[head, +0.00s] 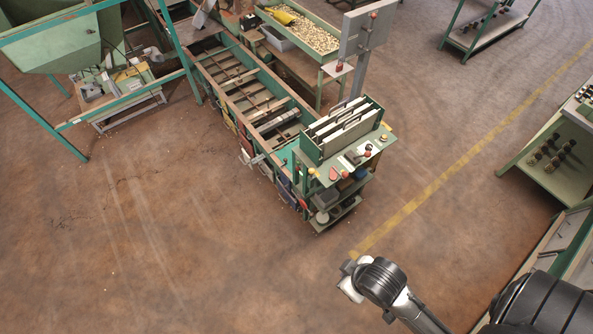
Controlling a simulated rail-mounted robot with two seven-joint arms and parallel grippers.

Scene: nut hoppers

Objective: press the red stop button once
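Several small red parts that may be buttons show, and I cannot tell which is the stop button. Another red part (333,174) is at the console's left front corner. A red spot (374,15) is on the upright grey panel (360,38). My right gripper (349,281) is at the end of the arm from the lower right, over the floor, well apart from the console. My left gripper is out of view.
The long green bench (245,95) with open compartments runs back to the upper left. A tray of nuts (305,35) stands behind it. A green hopper frame (130,120) is at left, and a shelf rack (550,165) at right. The brown floor in front is clear.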

